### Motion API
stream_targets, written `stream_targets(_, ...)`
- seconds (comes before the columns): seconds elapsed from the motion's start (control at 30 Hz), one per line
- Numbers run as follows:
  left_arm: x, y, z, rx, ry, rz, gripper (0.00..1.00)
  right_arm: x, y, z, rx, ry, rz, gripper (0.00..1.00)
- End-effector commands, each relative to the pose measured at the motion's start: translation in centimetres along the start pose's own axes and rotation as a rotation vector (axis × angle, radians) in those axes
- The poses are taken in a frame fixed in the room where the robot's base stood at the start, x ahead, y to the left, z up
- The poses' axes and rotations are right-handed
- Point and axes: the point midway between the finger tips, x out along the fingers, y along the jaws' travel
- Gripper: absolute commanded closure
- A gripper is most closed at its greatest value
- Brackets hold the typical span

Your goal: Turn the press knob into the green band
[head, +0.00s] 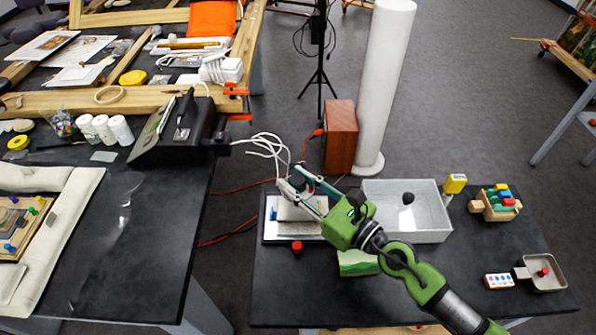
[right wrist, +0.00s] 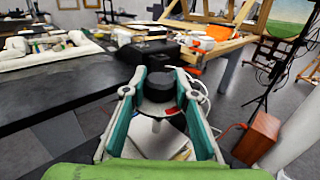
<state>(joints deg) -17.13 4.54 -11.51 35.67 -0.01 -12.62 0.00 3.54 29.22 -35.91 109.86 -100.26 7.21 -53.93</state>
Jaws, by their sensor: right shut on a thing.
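The press (head: 275,232) has a white base and stands at the left end of the dark table in the head view. A small blue part shows at its left side. The dark round press knob (right wrist: 159,86) is between the fingers of my right gripper (head: 302,184) in the right wrist view. My right gripper is shut on the knob, with one teal-padded finger on each side. I cannot make out the green band in either view. My left gripper is not in view.
A red knob-like piece (head: 297,247) lies before the press. A grey bin (head: 432,228) holding a dark ball stands to the right. A wooden block rack (head: 483,207) and a small tray (head: 556,283) are farther right. A brown box (head: 341,138) stands behind.

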Motion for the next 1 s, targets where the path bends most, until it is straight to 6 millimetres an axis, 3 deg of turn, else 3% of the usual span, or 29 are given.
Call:
stream_targets(0.03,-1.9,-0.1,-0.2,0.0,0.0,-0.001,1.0,0.0,0.2,0.8,0.011,0.003,-0.029,0.95)
stream_targets(0.1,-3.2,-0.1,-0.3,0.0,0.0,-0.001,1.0,0.0,0.2,0.8,0.012,0.004,-0.071,0.95)
stream_targets(0.4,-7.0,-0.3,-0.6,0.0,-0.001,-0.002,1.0,0.1,0.2,0.5,0.005,0.003,-0.26,0.95)
stream_targets(0.6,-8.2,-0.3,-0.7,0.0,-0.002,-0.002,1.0,0.1,0.2,0.2,0.006,0.001,-0.394,0.95)
stream_targets(1.0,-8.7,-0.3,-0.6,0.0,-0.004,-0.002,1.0,0.1,0.0,0.1,0.001,-0.001,-0.534,0.95)
